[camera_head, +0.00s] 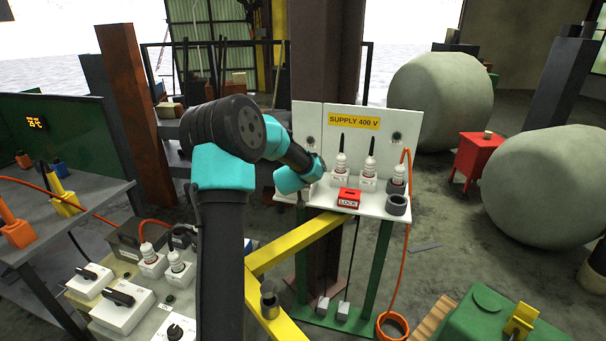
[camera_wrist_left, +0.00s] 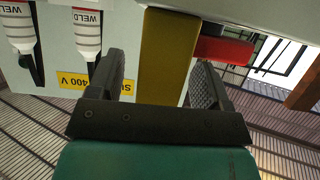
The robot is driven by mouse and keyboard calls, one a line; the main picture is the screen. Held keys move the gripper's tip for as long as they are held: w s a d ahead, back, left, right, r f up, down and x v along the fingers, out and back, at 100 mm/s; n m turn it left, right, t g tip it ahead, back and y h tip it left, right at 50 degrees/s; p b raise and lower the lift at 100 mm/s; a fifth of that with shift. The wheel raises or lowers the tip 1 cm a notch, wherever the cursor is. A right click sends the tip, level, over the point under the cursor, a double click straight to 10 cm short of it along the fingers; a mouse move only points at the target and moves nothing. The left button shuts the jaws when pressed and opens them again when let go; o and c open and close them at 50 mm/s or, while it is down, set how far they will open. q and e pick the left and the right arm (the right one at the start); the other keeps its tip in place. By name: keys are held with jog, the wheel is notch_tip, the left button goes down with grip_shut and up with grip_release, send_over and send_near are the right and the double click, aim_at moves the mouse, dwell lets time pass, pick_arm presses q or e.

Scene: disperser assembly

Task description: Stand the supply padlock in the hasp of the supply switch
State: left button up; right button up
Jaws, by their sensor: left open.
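The red block marked LOCK (camera_head: 347,197), which looks like the supply padlock, sits on the front edge of the white shelf under the supply panel (camera_head: 308,122). My left gripper (camera_wrist_left: 158,85) is open at the panel's left part. In the wrist view, upside down, a yellow block (camera_wrist_left: 165,55) shows between its fingers, with a red bar (camera_wrist_left: 223,50) at its side. These look like the supply switch, but I cannot make out a hasp. I cannot tell whether the fingers touch it. In the head view my left wrist hides the switch and fingertips. My right gripper is out of view.
White plugs (camera_head: 369,170) stand on the shelf right of my wrist, with a grey ring (camera_head: 397,204) at its right end. An orange cable (camera_head: 404,250) hangs there. A yellow beam (camera_head: 300,243) crosses below. A bench with switch boxes (camera_head: 122,302) stands at lower left.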

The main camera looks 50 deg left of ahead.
pick_arm(q)
jog(key=v, duration=1.7)
jog(key=shift+d+r, duration=0.1)
dwell(0.4)
jog(key=w+d+f+m+g+h, duration=0.1)
jog(key=w+d+f+g+h, duration=0.15)
jog(key=d+f, duration=0.75)
jog(key=w+d+f+m+g+h, duration=0.15)
jog(key=d+f+h, duration=0.4)
jog(key=f, duration=0.75)
jog(key=s+d+f+m+g+h, duration=0.1)
jog(key=s+d+f+g, duration=0.2)
jog(key=s+d+f, duration=0.4)
jog(key=s+d+f+m+g+h, duration=0.1)
jog(key=s+d+f+g, duration=0.2)
jog(key=s+d+f, duration=0.4)
jog(key=d+f, duration=0.4)
jog(key=d, duration=0.3)
jog(key=shift+s+f+g+h, duration=0.2)
jog(key=shift+f+g+h, duration=0.15)
jog(key=shift+g+h, duration=0.05)
